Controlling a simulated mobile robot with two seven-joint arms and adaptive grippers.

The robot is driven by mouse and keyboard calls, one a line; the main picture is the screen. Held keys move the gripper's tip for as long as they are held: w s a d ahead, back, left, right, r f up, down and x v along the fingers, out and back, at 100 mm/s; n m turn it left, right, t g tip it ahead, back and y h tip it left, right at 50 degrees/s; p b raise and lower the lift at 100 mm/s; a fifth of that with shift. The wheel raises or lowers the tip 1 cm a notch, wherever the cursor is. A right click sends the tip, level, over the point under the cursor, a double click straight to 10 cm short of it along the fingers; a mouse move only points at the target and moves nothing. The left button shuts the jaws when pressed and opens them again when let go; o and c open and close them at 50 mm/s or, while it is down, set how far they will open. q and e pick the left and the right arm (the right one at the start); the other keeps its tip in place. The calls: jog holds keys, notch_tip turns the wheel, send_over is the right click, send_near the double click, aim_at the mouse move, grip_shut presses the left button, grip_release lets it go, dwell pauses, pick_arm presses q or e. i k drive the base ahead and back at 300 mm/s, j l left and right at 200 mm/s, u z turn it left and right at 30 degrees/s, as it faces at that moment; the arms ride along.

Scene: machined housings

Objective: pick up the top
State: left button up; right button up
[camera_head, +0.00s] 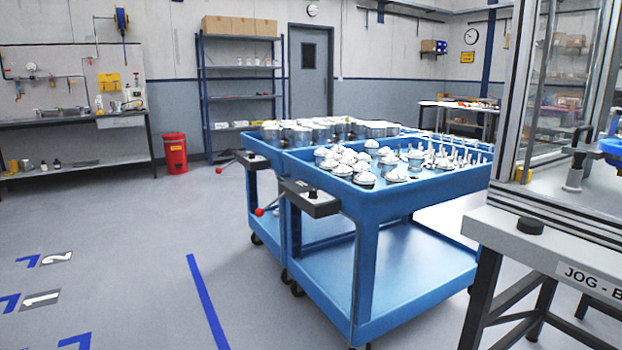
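Several small whitish-silver machined parts with domed tops (365,178) stand on the top tray of the nearer blue cart (370,205). Which of them is the top that the task names, I cannot tell. Slim upright pegs or shafts (455,158) stand in rows at the right end of the same tray. Wider silver cylindrical housings (300,134) stand on the cart behind (262,150). Neither of my grippers is in view, and nothing is seen held.
A grey workstation (530,240) labelled "JOG - B" with a black button stands at the right. A red bin (175,153), a shelf rack (240,85) and a workbench (75,122) stand at the back. The floor at the left is clear, with blue markings.

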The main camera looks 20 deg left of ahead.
aim_at(394, 177)
jog(key=u, duration=0.3)
jog(key=i+j, duration=0.1)
jog(key=j, duration=0.2)
jog(key=i+j, duration=0.15)
jog(key=j, duration=0.2)
jog(key=i+j, duration=0.1)
jog(key=j, duration=0.2)
jog(key=i+j, duration=0.15)
jog(key=j, duration=0.15)
